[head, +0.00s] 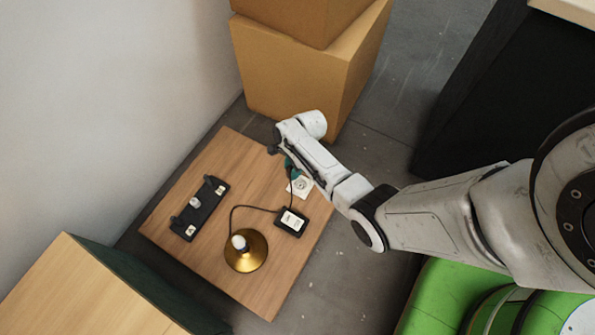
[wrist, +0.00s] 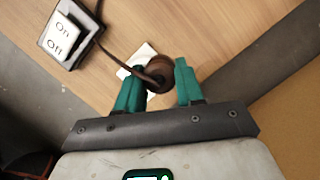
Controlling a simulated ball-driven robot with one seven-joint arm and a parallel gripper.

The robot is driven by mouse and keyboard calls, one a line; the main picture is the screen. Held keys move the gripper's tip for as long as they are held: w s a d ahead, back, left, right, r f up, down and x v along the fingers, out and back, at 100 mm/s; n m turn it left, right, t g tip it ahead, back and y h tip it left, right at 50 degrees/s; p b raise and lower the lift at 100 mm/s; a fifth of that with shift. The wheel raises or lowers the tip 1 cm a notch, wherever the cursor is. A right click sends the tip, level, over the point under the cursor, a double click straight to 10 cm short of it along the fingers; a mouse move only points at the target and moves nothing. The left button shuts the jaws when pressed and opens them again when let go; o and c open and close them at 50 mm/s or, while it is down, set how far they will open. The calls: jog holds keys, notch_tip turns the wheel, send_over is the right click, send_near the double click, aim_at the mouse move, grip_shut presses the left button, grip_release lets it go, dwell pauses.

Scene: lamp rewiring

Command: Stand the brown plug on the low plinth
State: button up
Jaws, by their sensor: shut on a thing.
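My gripper (wrist: 160,78) is shut on the brown plug (wrist: 158,69), which sits between its two green fingers in the wrist view. A dark cord runs from the plug to a black switch box (wrist: 70,33) with labels. Behind the plug, a pale square piece (wrist: 146,53), perhaps the low plinth, lies on the wooden top. In the head view my gripper (head: 290,167) is just above the pale square (head: 300,186), which has a round mark. The plug is mostly hidden there. I cannot tell whether plug and square touch.
The wooden table (head: 262,296) holds the switch box (head: 291,221), a brass lamp base (head: 246,252) and a black strip (head: 207,205). Cardboard boxes (head: 283,75) stand behind. A wood-topped cabinet (head: 75,295) is at lower left.

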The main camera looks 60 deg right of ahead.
jog(key=shift+w+a+f+b, duration=0.1)
jog(key=shift+w+b, duration=1.1)
jog(key=shift+w, duration=1.15)
jog(key=shift+w+a+b, duration=0.1)
jog(key=shift+w+b, duration=1.05)
jog(key=shift+w, duration=1.7)
jog(key=shift+f+b, duration=0.45)
jog(key=shift+f, duration=1.75)
jog(key=shift+f, duration=0.35)
jog(key=o, duration=1.1)
jog(key=p+v, duration=0.8)
jog(key=v, duration=0.2)
jog(key=shift+s+d+r+p, duration=0.1)
jog(key=shift+r+p, duration=0.2)
jog(key=shift+r, duration=0.05)
